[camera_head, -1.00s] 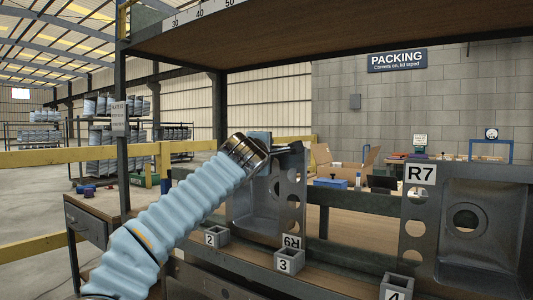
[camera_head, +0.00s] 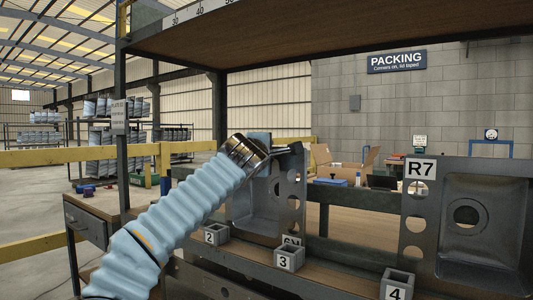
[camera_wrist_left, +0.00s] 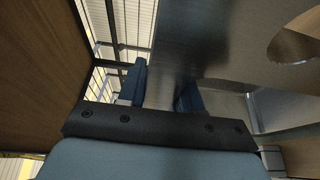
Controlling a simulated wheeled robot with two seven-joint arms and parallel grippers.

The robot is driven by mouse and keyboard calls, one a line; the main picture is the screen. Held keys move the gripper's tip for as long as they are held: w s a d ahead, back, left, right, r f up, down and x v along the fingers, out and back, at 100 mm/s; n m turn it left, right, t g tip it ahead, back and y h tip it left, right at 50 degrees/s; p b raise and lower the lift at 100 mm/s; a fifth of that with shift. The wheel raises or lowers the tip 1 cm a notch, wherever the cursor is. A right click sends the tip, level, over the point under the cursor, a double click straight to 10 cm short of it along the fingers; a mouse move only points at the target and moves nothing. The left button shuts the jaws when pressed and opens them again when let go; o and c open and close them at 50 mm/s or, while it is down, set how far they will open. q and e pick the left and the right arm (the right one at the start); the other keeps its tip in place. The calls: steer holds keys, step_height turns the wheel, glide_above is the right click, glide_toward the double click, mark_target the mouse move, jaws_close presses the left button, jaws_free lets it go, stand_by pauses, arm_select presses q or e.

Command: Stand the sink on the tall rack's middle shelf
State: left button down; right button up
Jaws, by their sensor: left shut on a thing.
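The held sink (camera_head: 262,206) is grey metal with a holed flange and a bowl. It stands roughly upright at the shelf of the tall rack, behind the numbered blocks. Its label at the bottom is mostly hidden behind block 3, and my arm covers its left part. My left gripper (camera_head: 278,149) is shut on the sink's upper edge. In the left wrist view its blue fingers (camera_wrist_left: 160,92) lie on either side of the sink's metal sheet (camera_wrist_left: 205,40). Whether the sink's bottom touches the shelf (camera_head: 335,272) is hidden. My right gripper is not in view.
Blocks 2 (camera_head: 215,234), 3 (camera_head: 288,258) and 4 (camera_head: 396,285) line the shelf front. Another sink labelled R7 (camera_head: 510,212) stands at the right. A wooden upper shelf (camera_head: 330,38) hangs above, and a rack post (camera_head: 124,160) stands left.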

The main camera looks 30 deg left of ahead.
arm_select(q)
steer(key=shift+f+b, duration=0.25)
steer(key=shift+b, duration=0.15)
stand_by(0.5)
steer(key=c, duration=0.7)
jaws_free()
steer(key=shift+f, duration=0.1)
steer(key=b+v, duration=0.4)
steer(key=v, duration=1)
